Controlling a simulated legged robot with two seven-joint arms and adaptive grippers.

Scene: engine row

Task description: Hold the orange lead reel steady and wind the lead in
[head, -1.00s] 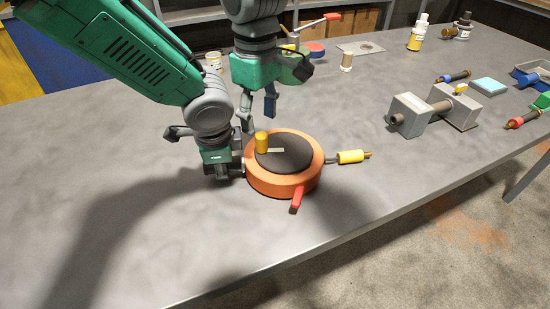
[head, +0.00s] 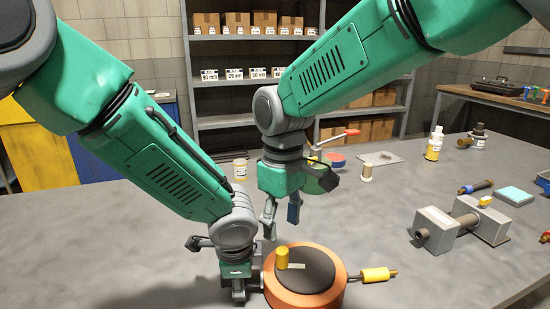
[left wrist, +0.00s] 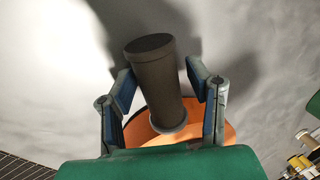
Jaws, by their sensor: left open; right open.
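The orange lead reel (head: 279,291) lies flat on the grey table, with a dark top and an upright yellow knob (head: 282,258). A short lead end with a yellow plug (head: 376,275) sticks out at its right. My left gripper (head: 241,287) is low at the reel's left side. In the left wrist view its open fingers (left wrist: 160,85) stand either side of a dark cylindrical handle (left wrist: 161,80), with the orange reel (left wrist: 139,126) behind. I cannot tell whether they touch it. My right gripper (head: 281,212) is open and empty, pointing down above the reel's back left.
A grey block fixture (head: 437,230) stands right of the reel. A small jar (head: 240,169), a spool (head: 366,172) and bottles (head: 434,143) stand further back. Shelves with boxes (head: 265,22) are behind the table. The table's left part is clear.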

